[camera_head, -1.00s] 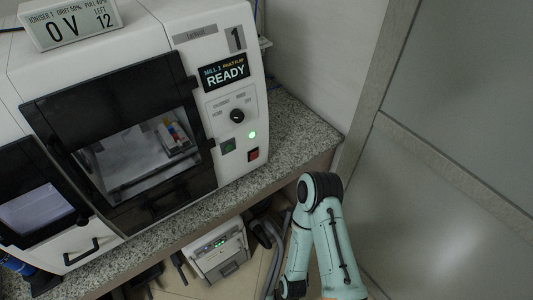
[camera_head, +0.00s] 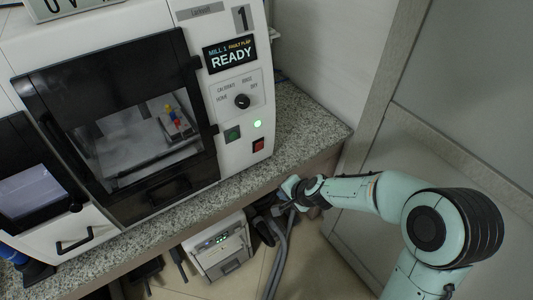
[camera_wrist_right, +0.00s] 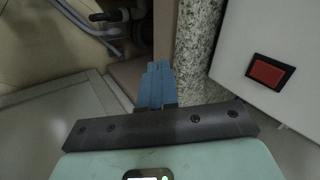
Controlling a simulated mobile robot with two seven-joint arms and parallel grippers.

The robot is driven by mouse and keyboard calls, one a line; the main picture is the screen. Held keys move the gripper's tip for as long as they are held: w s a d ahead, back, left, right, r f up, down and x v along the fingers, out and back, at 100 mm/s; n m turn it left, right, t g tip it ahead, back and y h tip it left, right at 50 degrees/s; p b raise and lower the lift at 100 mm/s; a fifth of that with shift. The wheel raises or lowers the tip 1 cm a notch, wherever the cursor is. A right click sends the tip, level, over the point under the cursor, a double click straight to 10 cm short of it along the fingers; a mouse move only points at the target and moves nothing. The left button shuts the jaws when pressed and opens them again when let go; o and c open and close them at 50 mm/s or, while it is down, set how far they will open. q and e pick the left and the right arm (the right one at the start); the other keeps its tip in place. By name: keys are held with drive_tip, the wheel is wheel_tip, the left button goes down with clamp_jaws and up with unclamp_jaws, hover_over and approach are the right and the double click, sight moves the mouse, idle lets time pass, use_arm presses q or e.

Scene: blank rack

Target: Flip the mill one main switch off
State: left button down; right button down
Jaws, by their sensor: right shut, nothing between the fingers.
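Mill one is the white machine (camera_head: 90,38) marked 1, and its screen (camera_head: 230,56) reads READY. A red switch (camera_head: 259,145) in a black frame sits low on its front panel; the right wrist view also shows this red switch (camera_wrist_right: 271,72) at the right. I cannot tell its rocker position. My right gripper (camera_head: 288,190) is shut and empty, below the red switch near the counter's front edge. In the right wrist view the closed blue fingers (camera_wrist_right: 155,84) point toward the counter edge, left of the switch and apart from it. My left gripper is not in view.
A green button (camera_head: 232,134), a lit green lamp (camera_head: 257,124) and a black rotary knob (camera_head: 241,101) are near the switch. The granite counter (camera_head: 305,130) juts out below the panel. Grey hoses (camera_head: 278,262) and a white unit (camera_head: 222,250) stand underneath.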

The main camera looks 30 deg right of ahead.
wheel_tip(320, 180, up, 13)
drive_tip(key=w+d+m+t+b, duration=0.1)
drive_tip(key=d+m+t, duration=0.1)
drive_tip(key=t, duration=0.1)
drive_tip(key=shift+m, duration=0.3)
approach(261, 147)
drive_tip(key=x, duration=0.4)
drive_tip(key=shift+w+a+f, duration=0.15)
drive_tip(key=shift+a+f, duration=0.05)
drive_tip(key=shift+f, duration=0.25)
drive_tip(key=shift+w, duration=0.45)
